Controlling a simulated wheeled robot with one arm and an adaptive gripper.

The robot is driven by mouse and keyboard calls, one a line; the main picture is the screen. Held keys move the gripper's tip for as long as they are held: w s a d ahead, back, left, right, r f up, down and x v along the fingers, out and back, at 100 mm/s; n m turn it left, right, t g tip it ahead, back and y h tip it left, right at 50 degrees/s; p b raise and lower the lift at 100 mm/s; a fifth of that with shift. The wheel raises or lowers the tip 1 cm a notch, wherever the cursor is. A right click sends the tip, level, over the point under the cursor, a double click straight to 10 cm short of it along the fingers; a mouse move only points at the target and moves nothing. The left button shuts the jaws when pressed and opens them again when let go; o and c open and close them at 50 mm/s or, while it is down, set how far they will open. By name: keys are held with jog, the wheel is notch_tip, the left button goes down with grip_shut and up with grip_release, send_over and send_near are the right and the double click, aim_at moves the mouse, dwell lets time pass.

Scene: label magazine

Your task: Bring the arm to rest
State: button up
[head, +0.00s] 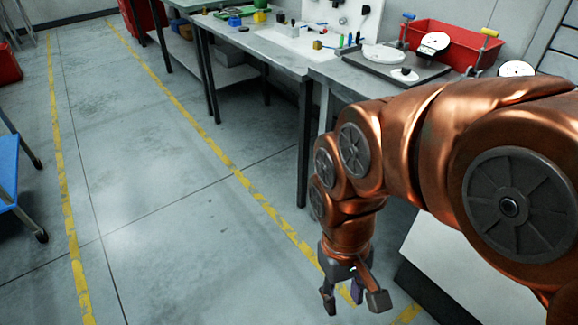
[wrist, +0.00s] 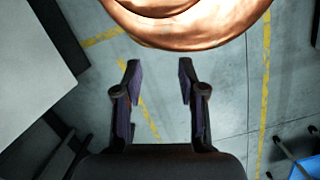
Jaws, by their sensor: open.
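My copper-coloured arm reaches in from the right in the head view and bends down at the wrist. My gripper (head: 352,300) hangs pointing down over the grey floor, beside the workbench. In the wrist view my gripper (wrist: 160,80) has its two dark fingers well apart, with only floor showing between them. It is open and empty. A copper part of my own arm fills the top of the wrist view.
A workbench (head: 285,50) with tools and parts runs along the back. A red bin (head: 450,42) and a grey plate (head: 380,68) are at its right end. Yellow lines (head: 215,150) mark the open floor. A blue cart (head: 8,170) stands at the left edge.

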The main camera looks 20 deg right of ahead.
notch_tip(320, 180, up, 15)
jog(key=t+p, duration=0.1)
jog(key=p, duration=1.2)
jog(key=shift+w+f+p, duration=0.15)
jog(key=shift+w+p, duration=0.15)
jog(key=shift+w, duration=0.15)
